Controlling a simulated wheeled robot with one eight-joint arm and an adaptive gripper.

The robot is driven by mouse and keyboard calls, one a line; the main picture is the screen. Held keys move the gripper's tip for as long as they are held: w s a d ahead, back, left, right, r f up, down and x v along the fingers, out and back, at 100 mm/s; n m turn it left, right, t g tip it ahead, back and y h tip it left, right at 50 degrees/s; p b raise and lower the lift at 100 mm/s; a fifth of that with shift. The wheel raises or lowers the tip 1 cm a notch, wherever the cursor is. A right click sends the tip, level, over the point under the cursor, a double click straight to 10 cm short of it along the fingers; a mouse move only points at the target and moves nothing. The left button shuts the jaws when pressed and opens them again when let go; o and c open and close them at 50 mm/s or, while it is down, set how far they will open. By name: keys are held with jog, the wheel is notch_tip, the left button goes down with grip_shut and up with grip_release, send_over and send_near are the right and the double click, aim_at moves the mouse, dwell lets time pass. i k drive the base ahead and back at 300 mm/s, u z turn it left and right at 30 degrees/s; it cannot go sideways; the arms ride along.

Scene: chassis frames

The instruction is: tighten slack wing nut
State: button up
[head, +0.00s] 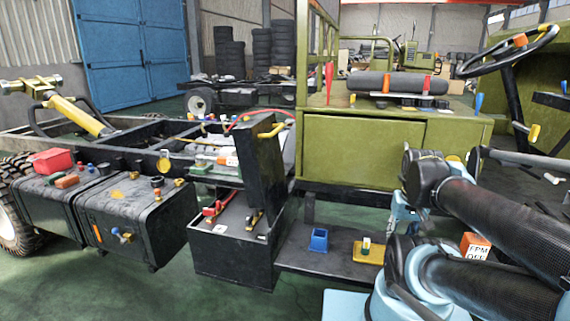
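I cannot pick out a wing nut for certain at this size. An open black battery box (233,262) stands low in the middle, its lid (258,172) raised upright. Inside are a red clamp (213,210) and a small brass-yellow fitting (254,220), whose shape is too small to read. A small blue-and-yellow fitting (122,235) sits on the front of the black tank (160,222) at left. My arm is folded at the right, well apart from the box. My gripper does not show clearly; no fingertips can be seen.
A dark step plate (335,258) right of the box carries a blue open holder (319,240) and a yellow block (369,251). The green cab (362,146) rises behind. A steering wheel (506,50) is at upper right. Green floor in front is clear.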

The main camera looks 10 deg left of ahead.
aim_at(248, 220)
jog(key=u, duration=1.15)
